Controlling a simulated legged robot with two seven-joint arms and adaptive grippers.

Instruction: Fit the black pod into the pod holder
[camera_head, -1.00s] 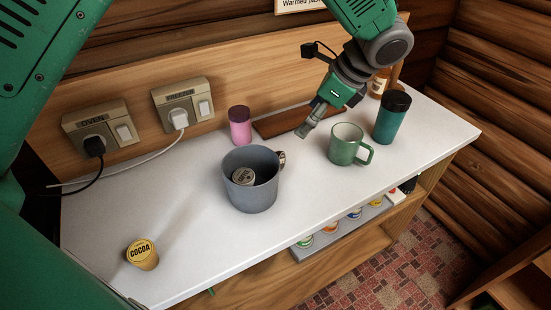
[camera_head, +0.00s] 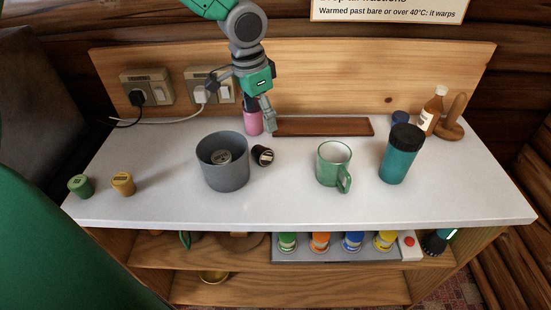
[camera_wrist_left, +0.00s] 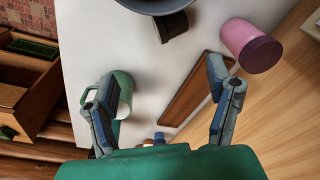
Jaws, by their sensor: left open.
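The black pod (camera_head: 262,155) lies on the white counter, close against the right side of a grey pot (camera_head: 223,172). The likely pod holder is a grey tray (camera_head: 345,257) on the shelf under the counter, carrying several coloured pods; I cannot tell whether a slot is free. My left gripper (camera_head: 263,113) is open and empty, above the back of the counter near the pink cup (camera_head: 253,124), behind the black pod. In the left wrist view its fingers (camera_wrist_left: 165,92) are spread wide, and a dark shape beside the pot may be the black pod. My right gripper is not in view.
A round grey pod (camera_head: 222,157) is inside the pot. A green mug (camera_head: 333,163), teal tumbler (camera_head: 398,160) and bottle (camera_head: 432,110) stand right. A brown board (camera_head: 322,127) lies behind. Green (camera_head: 80,186) and yellow (camera_head: 123,184) pods stand left. The front counter edge is clear.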

